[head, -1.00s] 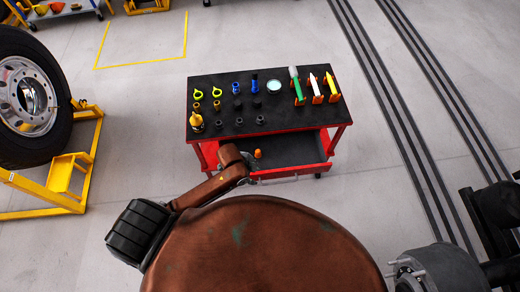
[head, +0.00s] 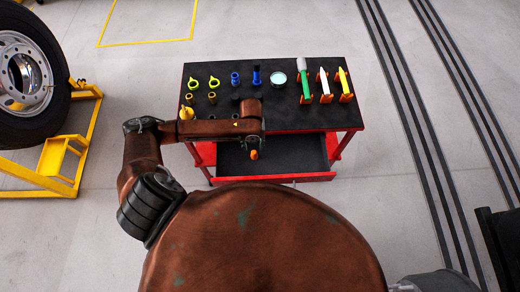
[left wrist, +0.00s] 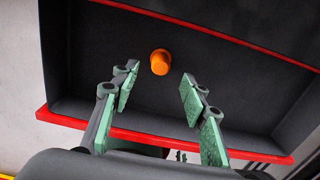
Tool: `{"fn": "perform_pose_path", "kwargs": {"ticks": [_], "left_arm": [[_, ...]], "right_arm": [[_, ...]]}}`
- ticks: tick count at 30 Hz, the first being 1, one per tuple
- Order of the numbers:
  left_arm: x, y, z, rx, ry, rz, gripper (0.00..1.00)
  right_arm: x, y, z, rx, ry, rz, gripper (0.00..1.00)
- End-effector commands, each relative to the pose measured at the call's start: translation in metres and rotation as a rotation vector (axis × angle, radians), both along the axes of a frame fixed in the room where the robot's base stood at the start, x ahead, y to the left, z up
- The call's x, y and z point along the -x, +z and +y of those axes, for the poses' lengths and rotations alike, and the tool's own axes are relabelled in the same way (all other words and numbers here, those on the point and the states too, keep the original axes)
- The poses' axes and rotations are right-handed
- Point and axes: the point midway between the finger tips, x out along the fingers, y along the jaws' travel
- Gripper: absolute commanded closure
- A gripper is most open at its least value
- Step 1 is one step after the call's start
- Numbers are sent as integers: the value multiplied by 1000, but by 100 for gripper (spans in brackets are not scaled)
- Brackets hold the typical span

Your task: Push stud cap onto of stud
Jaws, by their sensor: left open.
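The orange stud cap (head: 254,155) is in the open drawer of the red cart. In the left wrist view the cap (left wrist: 160,62) stands on the dark drawer floor, just beyond the fingertips and roughly centred between them. My left gripper (head: 252,141) is over the drawer, pointing down. In the left wrist view its green-padded fingers (left wrist: 160,88) are spread wide with nothing between them. A grey hub part (head: 430,283) shows at the bottom right edge; no stud can be made out on it. My right gripper is out of view.
The red drawer rim (left wrist: 150,138) surrounds the cap. A wheel (head: 30,75) on a yellow stand (head: 62,160) is at left.

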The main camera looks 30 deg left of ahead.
Motion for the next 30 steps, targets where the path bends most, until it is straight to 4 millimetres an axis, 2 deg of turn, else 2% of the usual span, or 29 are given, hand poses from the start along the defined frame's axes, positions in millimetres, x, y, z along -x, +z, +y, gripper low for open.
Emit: {"fn": "perform_pose_path", "kwargs": {"ticks": [5,10,13,19,27,30], "left_arm": [[-3,-18,-4,-2,-21,4,59],[-5,-35,-7,-2,-26,4,59],[-5,-51,-8,-1,-26,5,59],[-5,-74,-7,-3,-25,3,59],[-5,-77,-6,-3,-24,1,59],[-5,-77,-5,-3,-23,1,65]], "right_arm": [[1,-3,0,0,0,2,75],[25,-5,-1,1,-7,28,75],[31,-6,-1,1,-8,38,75],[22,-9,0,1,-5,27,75],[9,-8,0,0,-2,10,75],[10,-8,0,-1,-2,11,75]]}}
